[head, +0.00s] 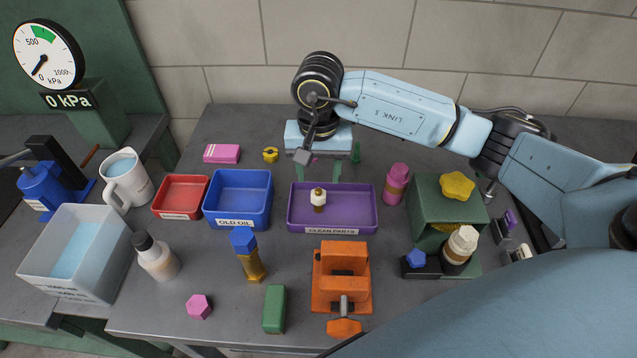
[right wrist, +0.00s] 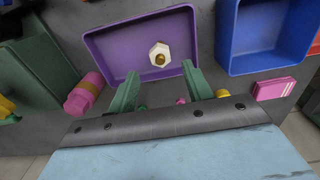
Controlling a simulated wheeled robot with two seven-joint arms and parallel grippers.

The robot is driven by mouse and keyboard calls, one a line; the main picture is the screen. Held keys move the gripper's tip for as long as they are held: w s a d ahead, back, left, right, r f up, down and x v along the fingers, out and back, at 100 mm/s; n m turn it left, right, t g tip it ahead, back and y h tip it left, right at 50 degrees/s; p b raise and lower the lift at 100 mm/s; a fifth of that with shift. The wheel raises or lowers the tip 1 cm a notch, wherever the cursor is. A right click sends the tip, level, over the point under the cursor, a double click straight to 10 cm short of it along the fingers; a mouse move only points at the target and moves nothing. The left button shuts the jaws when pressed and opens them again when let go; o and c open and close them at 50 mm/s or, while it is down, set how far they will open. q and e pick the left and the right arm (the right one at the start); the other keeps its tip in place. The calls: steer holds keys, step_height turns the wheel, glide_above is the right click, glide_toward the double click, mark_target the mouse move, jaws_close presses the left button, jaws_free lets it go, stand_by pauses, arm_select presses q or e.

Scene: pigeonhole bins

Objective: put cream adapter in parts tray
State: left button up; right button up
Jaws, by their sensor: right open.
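The cream adapter (head: 318,197), a cream hexagonal piece with brass-coloured parts, stands upright inside the purple tray labelled CLEAN PARTS (head: 364,219). In the right wrist view the adapter (right wrist: 160,52) is seen from above on the floor of the purple tray (right wrist: 110,62), clear of the walls. My right gripper (head: 320,168) is at the tray's far side, with its green fingers pointing down. In the right wrist view the gripper (right wrist: 160,72) is open and empty, its fingers apart and nothing between them touching. My left gripper is not in view.
The blue OLD OIL bin (head: 238,196) and a red bin (head: 180,195) stand left of the tray. A pink bottle (head: 396,184) and green box (head: 425,200) stand right. An orange vise (head: 342,278), green block (head: 274,308) and blue-and-brass piece (head: 247,257) are in front.

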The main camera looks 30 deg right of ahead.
mark_target(319, 191)
step_height(319, 191, up, 8)
steer(key=shift+f, duration=0.25)
